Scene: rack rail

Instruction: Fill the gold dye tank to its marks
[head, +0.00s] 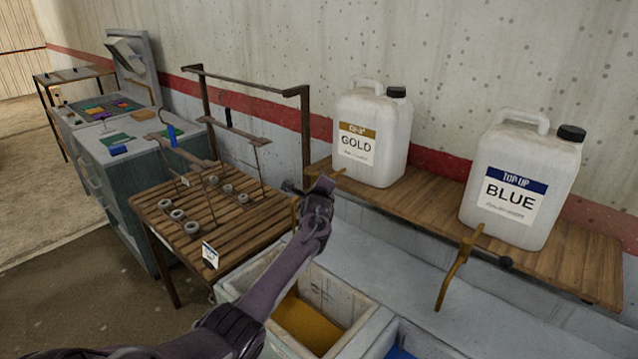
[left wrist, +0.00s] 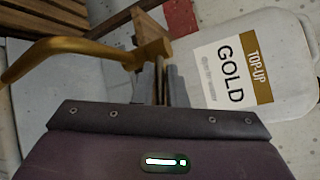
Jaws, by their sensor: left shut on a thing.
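The white GOLD jug (head: 372,140) stands upright on the wooden shelf and also shows in the left wrist view (left wrist: 283,75). A brass tap spout (left wrist: 65,48) curves out at the shelf edge. Below stands the gold dye tank (head: 358,306), pale-walled, with gold dye (head: 308,324) inside; my arm covers part of it, and I cannot make out its marks. My left gripper (head: 318,190) is at the shelf edge below the jug, its fingers (left wrist: 168,85) shut on the gold tap's handle, which they mostly hide. No stream from the spout is visible. My right gripper is not in view.
A BLUE jug (head: 522,180) stands on the shelf (head: 425,198) to the right, above its own brass spout (head: 457,268) and a tank of blue dye (head: 400,353). At left are a slatted table (head: 170,205) with several rings and a wire rack, and a grey cabinet (head: 130,180).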

